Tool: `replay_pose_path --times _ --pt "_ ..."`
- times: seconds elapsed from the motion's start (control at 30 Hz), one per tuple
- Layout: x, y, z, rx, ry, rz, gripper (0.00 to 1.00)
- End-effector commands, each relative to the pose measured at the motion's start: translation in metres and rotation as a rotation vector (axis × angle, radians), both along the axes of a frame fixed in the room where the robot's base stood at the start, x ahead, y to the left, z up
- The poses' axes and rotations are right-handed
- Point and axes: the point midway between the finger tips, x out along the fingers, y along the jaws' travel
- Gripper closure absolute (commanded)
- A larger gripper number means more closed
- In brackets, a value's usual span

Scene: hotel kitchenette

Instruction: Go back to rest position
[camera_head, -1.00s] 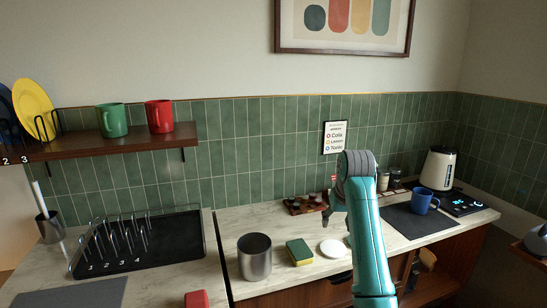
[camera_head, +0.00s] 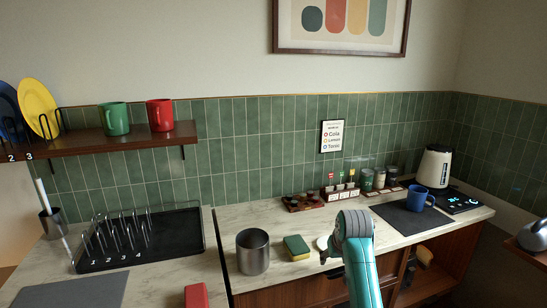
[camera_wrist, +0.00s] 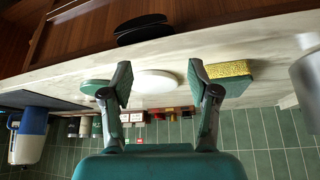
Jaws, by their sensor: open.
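My gripper is open and empty in the wrist view (camera_wrist: 160,80), its two dark fingers spread apart with the counter behind them. That view is upside down. In the head view my teal arm rises from the bottom, right of centre, and its grey joint hides part of the counter. A small white round dish (camera_head: 321,242) sits on the counter (camera_head: 225,222) beside my arm, partly hidden. It shows between the fingers in the wrist view (camera_wrist: 155,80). A green and yellow sponge (camera_head: 296,247) lies left of it, and a metal canister (camera_head: 252,252) stands further left.
A blue mug (camera_head: 417,199) stands on a dark mat (camera_head: 404,222), near a white kettle (camera_head: 434,167). Several jars (camera_head: 380,178) line the wall. A black dish rack (camera_head: 178,236) is at left. A red item (camera_head: 196,296) lies in front. The shelf (camera_head: 95,143) holds two mugs.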

Motion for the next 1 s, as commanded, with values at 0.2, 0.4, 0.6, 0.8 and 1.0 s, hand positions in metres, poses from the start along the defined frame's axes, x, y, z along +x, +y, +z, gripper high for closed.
replay_pose_path --times 0.2,0.4,0.6,0.8,1.0 --pt "-0.036 0.000 -0.083 0.001 -0.061 -0.006 0.40" --pt "-0.079 0.000 -0.147 0.003 -0.130 -0.011 0.40" --pt "-0.133 0.001 -0.199 0.005 -0.199 -0.016 0.40" --pt "-0.194 0.001 -0.236 0.006 -0.267 -0.020 0.40" --pt "-0.260 0.001 -0.259 0.008 -0.336 -0.024 0.40"
